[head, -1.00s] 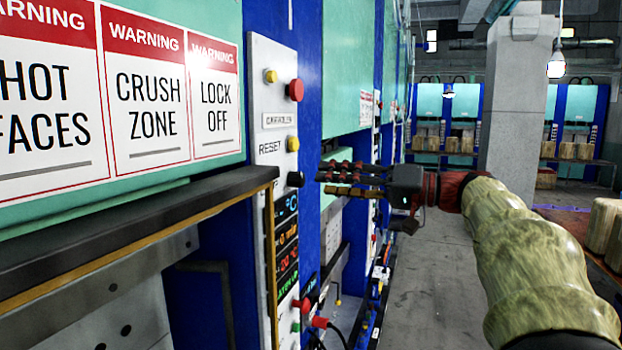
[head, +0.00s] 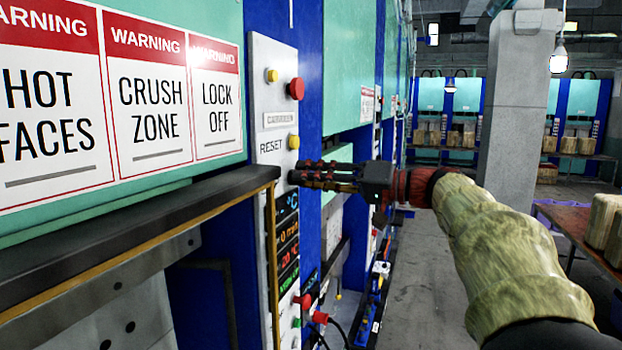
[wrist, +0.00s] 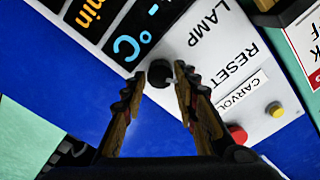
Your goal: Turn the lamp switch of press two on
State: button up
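The lamp switch is a black round knob (wrist: 158,73) beside the word LAMP on the white control panel (head: 266,60). In the wrist view it lies between my two fingertips, with a small gap on each side. My gripper (wrist: 157,82) is open and points at the panel. I cannot tell if the fingertips reach past the knob's front or touch it. Which way the knob is turned is too small to tell.
A yellow button (head: 294,142) sits by RESET, just above my fingers. A red button (head: 296,89) and another yellow one (head: 271,75) are higher. Lit displays (head: 287,235) are below. The press ledge (head: 150,220) juts out left of the panel. The aisle floor (head: 425,270) is clear.

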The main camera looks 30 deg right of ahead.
jog(key=c, duration=0.6)
grip_shut()
jog(key=shift+m, duration=0.3)
jog(key=m+p, duration=0.2)
jog(key=m, duration=0.9)
jog(key=shift+f+p, duration=0.1)
jog(key=shift+p, duration=0.3)
jog(key=shift+f+m, duration=0.1)
jog(key=shift+m, duration=0.2)
jog(key=o, duration=1)
grip_release()
